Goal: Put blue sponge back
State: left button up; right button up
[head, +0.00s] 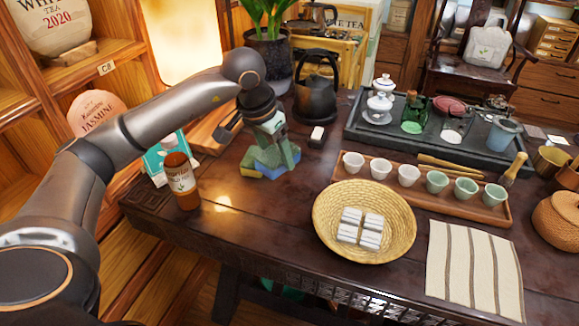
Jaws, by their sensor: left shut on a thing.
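My left gripper (272,148) reaches in from the left and points down over a small group of sponges on the dark wooden table. It is shut on the blue sponge (266,158), which is partly hidden by the fingers. Green and yellow sponge parts show low beside and under the blue one. Whether the blue sponge is touching the others or slightly above them I cannot tell. My right gripper is not in view.
A brown bottle (181,181) and a teal-white carton (154,163) stand to the left. A black kettle (316,98) is behind. A woven basket (325,219) with white packets, a cup tray (491,211) and a striped cloth (472,270) are to the right.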

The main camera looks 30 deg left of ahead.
pick_arm(q)
send_over(290, 174)
jog(key=s, duration=0.1)
notch_tip(290, 174, down, 7)
jog(key=shift+s+r+b, duration=0.1)
jog(key=shift+s+b, duration=0.05)
jog(key=shift+b, duration=0.2)
jog(key=shift+w+f, duration=0.2)
jog(key=shift+f, duration=1.55)
jog(key=shift+f+b, duration=0.25)
jog(key=shift+b, duration=0.1)
jog(key=o, duration=1.2)
jog(key=shift+r, duration=0.1)
jog(key=shift+r+p, duration=0.3)
jog(key=shift+r, duration=0.3)
jog(key=p+v, duration=0.1)
jog(key=v, duration=1)
jog(key=shift+s, duration=0.15)
